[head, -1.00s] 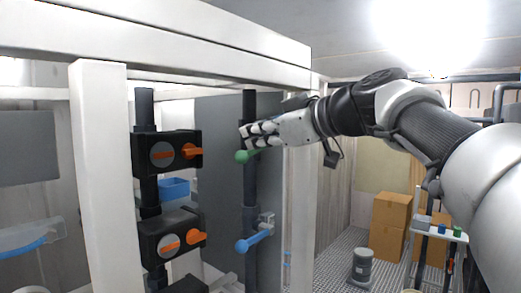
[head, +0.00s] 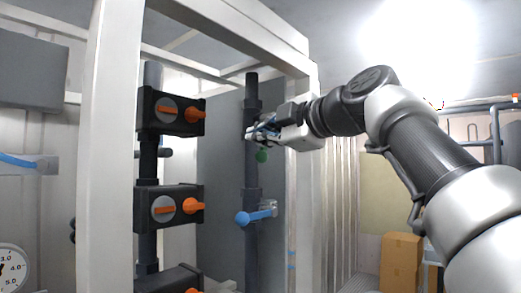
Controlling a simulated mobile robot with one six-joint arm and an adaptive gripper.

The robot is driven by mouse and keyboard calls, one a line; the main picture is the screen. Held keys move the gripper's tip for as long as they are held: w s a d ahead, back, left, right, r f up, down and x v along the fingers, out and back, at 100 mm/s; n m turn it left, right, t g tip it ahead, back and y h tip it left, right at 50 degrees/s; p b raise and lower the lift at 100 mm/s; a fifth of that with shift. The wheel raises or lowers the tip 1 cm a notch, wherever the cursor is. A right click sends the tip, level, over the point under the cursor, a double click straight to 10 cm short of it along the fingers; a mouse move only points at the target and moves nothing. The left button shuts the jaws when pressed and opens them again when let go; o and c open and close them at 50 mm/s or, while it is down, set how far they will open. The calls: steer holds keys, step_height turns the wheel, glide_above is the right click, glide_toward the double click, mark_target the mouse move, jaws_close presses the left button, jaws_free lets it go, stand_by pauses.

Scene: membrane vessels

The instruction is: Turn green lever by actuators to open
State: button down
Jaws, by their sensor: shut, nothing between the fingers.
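The green lever (head: 262,156) is on the dark vertical pipe (head: 251,171) behind the white frame. Only its rounded green end shows; the rest is hidden behind my gripper. My gripper (head: 252,135) is shut and empty, just above the green end, with its fingers pointing left across the pipe. I cannot tell whether it touches the lever. The actuators (head: 152,110) are black boxes with orange indicators and knobs, stacked on another dark pipe to the left.
A blue lever (head: 256,216) sits lower on the same pipe as the green one. White frame posts (head: 110,150) stand left and right of the pipes. A pressure gauge (head: 10,268) is at the lower left. Cardboard boxes (head: 401,262) stand on the floor at right.

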steer(key=shift+w+d+f+n+t+b, duration=0.2)
steer(key=shift+w+d+f+n+b, duration=0.15)
steer(key=shift+w+f+n+b, duration=0.25)
steer(key=shift+w+d+f+n+t+b, duration=0.2)
steer(key=shift+w+d+f+n+b, duration=0.15)
steer(key=shift+n+b, duration=0.35)
steer(key=shift+s, duration=0.1)
steer(key=s+d+b, duration=0.3)
steer(key=s+b, duration=0.1)
steer(key=s, duration=0.7)
steer(key=shift+d, duration=0.35)
steer(key=shift+f, duration=0.1)
